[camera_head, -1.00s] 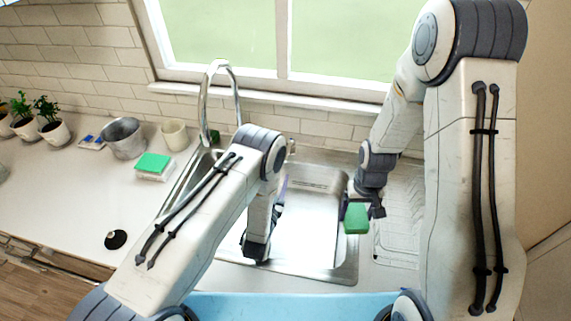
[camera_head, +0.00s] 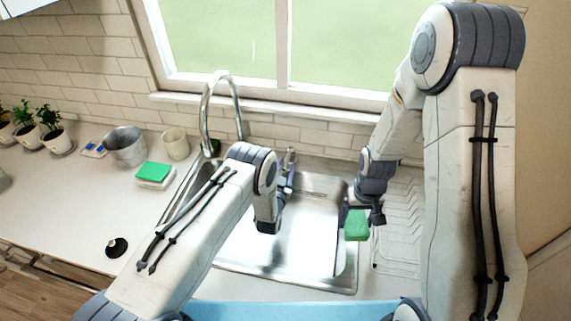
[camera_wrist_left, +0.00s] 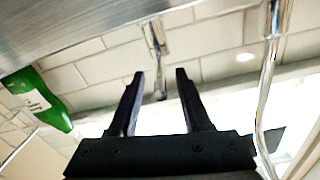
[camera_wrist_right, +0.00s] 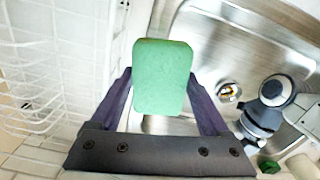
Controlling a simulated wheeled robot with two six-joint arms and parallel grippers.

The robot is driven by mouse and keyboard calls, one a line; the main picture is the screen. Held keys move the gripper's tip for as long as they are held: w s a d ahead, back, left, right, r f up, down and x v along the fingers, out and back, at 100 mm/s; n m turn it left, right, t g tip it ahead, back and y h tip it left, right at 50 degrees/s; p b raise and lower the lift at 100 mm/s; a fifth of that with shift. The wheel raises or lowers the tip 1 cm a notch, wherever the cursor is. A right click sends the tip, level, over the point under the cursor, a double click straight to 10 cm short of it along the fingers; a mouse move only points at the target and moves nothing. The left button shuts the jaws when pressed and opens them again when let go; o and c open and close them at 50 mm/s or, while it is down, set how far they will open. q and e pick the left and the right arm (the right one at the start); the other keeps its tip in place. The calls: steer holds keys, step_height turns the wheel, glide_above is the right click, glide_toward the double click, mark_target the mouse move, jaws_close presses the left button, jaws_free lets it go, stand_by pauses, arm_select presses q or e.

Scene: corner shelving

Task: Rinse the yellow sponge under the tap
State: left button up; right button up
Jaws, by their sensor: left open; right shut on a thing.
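A green sponge (camera_head: 356,226) is in my right gripper (camera_head: 362,208), over the right rim of the steel sink (camera_head: 300,235). In the right wrist view the sponge (camera_wrist_right: 162,77) sits between the two fingers, which are shut on it; no yellow shows. The tap (camera_head: 205,105) has a tall curved spout behind the sink, left of my left arm. Its lever (camera_head: 291,157) stands to the right of the spout. My left gripper (camera_head: 287,182) is open, just in front of the lever. In the left wrist view the lever (camera_wrist_left: 158,50) appears between the open fingers (camera_wrist_left: 160,75). No water is visible.
A white block with a green top (camera_head: 155,172), a metal bucket (camera_head: 125,147), a cream cup (camera_head: 175,144) and potted plants (camera_head: 55,140) stand on the left counter. A white wire rack (camera_wrist_right: 35,75) is right of the sink. A green bottle (camera_wrist_left: 38,98) shows in the left wrist view.

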arm_select(q)
steer(key=shift+w, duration=0.35)
jaws_close()
stand_by(1.2)
